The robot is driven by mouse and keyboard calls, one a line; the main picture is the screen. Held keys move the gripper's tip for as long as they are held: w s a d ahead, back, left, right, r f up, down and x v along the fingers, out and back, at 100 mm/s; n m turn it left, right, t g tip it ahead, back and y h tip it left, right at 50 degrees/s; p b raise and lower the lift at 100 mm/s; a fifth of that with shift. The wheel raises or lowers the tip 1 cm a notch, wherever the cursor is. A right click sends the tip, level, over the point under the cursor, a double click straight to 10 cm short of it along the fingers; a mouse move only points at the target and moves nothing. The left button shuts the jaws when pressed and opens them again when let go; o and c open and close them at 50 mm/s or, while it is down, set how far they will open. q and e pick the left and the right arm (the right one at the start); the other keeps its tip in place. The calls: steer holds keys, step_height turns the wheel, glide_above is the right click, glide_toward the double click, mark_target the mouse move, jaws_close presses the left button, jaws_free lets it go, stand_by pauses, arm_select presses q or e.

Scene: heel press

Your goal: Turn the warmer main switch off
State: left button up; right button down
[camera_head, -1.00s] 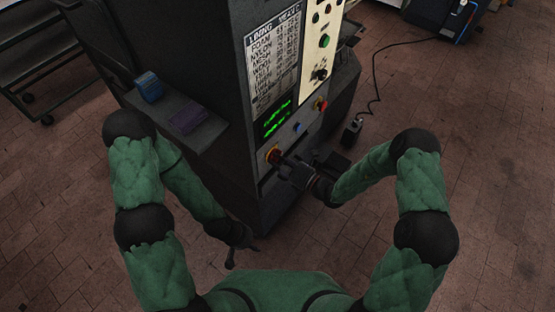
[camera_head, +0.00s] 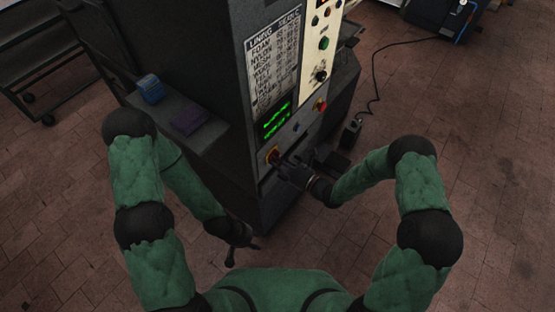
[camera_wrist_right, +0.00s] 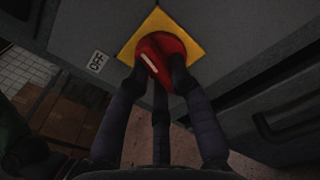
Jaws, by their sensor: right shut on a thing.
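The main switch is a red rotary knob (camera_wrist_right: 165,60) with a white line, on a yellow plate (camera_wrist_right: 185,33) on the front of the dark machine. In the head view the yellow plate (camera_head: 273,155) shows low on the panel, with the knob mostly hidden by my gripper. An OFF label (camera_wrist_right: 97,62) sits left of the plate in the right wrist view. The knob's white line slants from upper left to lower right. My right gripper (camera_wrist_right: 162,72) has its fingers closed around the knob. My left gripper (camera_head: 241,253) hangs low, away from the machine; its fingers are too small to judge.
A green-lit display (camera_head: 276,119), a blue button (camera_head: 296,127) and a red button on yellow (camera_head: 320,105) are above and right of the switch. A side shelf holds a blue box (camera_head: 150,88) and a dark purple item (camera_head: 188,121). A cable crosses the brick floor at right.

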steer(key=shift+w+d+n, duration=0.1)
steer(key=shift+n, duration=1.4)
steer(key=c, duration=1.1)
jaws_free()
steer(key=shift+d, duration=0.1)
steer(key=v, duration=1.2)
